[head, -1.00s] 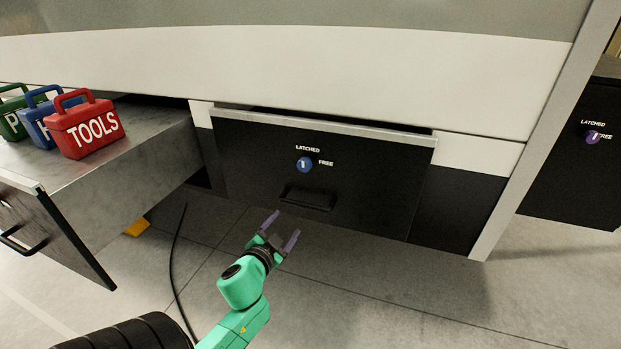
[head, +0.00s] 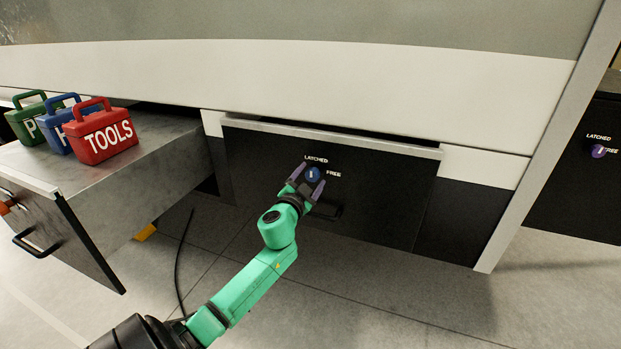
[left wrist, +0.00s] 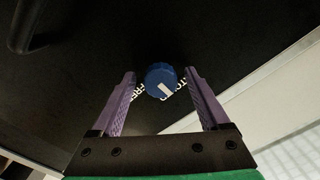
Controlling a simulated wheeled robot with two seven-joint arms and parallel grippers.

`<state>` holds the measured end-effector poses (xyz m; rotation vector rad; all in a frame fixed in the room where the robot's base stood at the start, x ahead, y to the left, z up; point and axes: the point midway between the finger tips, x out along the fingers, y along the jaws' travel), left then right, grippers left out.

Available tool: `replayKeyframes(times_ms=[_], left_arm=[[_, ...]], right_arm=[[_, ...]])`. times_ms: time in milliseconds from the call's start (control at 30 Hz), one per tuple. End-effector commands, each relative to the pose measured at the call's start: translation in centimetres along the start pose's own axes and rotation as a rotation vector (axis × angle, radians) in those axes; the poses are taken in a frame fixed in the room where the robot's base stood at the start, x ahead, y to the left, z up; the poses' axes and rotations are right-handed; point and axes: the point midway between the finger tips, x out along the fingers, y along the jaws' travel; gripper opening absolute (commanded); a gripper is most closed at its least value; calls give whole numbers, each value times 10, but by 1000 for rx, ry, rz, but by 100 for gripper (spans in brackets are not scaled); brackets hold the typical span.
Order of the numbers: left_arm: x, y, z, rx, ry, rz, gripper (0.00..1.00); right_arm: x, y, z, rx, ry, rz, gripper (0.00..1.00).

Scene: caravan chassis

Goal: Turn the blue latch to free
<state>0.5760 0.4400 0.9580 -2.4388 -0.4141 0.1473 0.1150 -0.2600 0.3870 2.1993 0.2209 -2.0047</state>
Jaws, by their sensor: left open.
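The blue latch (head: 312,174) is a round knob on the dark drawer front (head: 385,200), with LATCHED printed above it and FREE to its right. Its white mark stands upright, toward LATCHED. My left gripper (head: 310,177) is open at the latch, one purple finger on either side of it in the picture. In the left wrist view the latch (left wrist: 160,80) shows between the open fingertips (left wrist: 160,74), with a gap on both sides. Whether the fingertips reach past its face is unclear. My right gripper is not in view.
My forearm partly hides the drawer's handle (head: 328,209) below the latch. At left an open drawer (head: 160,165) holds green, blue and red (head: 101,132) boxes. A purple latch (head: 598,151) is on a dark panel at far right. A black cable (head: 180,265) lies on the floor.

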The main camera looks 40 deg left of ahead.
Motion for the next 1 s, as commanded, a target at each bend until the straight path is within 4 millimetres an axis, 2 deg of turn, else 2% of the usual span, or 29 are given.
replayKeyframes(times_ms=[133,167,300,367,667,1000], left_arm=[[0,0,0,0,1,1,79],[0,0,0,0,1,1,75],[0,0,0,0,1,1,21],[0,0,0,0,1,1,0],[0,0,0,22,1,1,0],[0,0,0,199,1,1,0]], right_arm=[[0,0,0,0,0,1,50],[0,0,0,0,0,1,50],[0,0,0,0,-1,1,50],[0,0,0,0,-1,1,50],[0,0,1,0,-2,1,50],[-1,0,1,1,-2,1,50]])
